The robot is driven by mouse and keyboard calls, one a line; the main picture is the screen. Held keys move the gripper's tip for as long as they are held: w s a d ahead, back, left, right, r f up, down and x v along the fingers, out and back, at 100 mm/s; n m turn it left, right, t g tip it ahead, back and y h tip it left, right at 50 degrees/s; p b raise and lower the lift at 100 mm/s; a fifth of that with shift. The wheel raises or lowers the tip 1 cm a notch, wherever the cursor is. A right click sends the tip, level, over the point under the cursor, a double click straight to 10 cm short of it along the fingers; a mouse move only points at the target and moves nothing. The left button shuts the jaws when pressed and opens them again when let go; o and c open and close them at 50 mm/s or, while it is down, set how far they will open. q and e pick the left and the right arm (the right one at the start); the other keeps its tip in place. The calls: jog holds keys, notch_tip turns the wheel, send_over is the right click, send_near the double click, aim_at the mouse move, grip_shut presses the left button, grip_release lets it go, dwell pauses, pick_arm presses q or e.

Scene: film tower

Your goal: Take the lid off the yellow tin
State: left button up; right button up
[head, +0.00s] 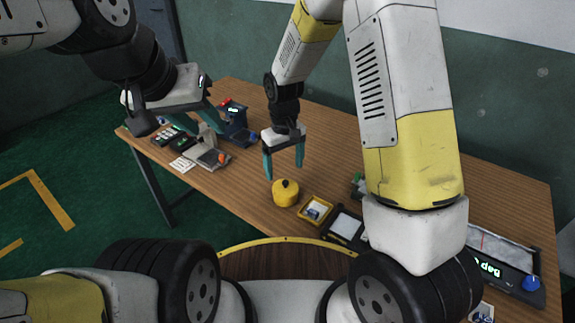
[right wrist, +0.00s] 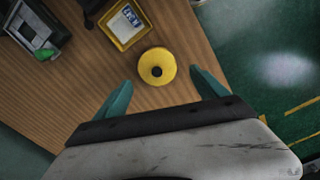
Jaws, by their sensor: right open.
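The yellow tin (head: 285,194) stands on the wooden table near its front edge, a round tin with a dark knob on its lid. The lid appears to be on. It also shows in the right wrist view (right wrist: 157,58), seen from above. My right gripper (head: 284,171) is open and empty, pointing down just above and behind the tin. In the right wrist view the tin lies a little beyond the fingertips, about midway between them. My left gripper (head: 213,120) is over the left part of the table, away from the tin; its finger gap is not clear.
A yellow tray (head: 316,210) with a small item stands close right of the tin, with a dark-framed device (head: 345,226) beyond it. Several devices, among them a blue one (head: 236,128), crowd the table's left end. Bare tabletop (head: 340,150) lies behind the tin.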

aim_at(286, 182)
jog(key=f, duration=0.5)
jog(key=w+f, duration=0.1)
jog(key=f, duration=0.1)
jog(key=shift+w+d+f, duration=0.1)
jog(key=shift+f, duration=0.15)
jog(key=c, duration=1.6)
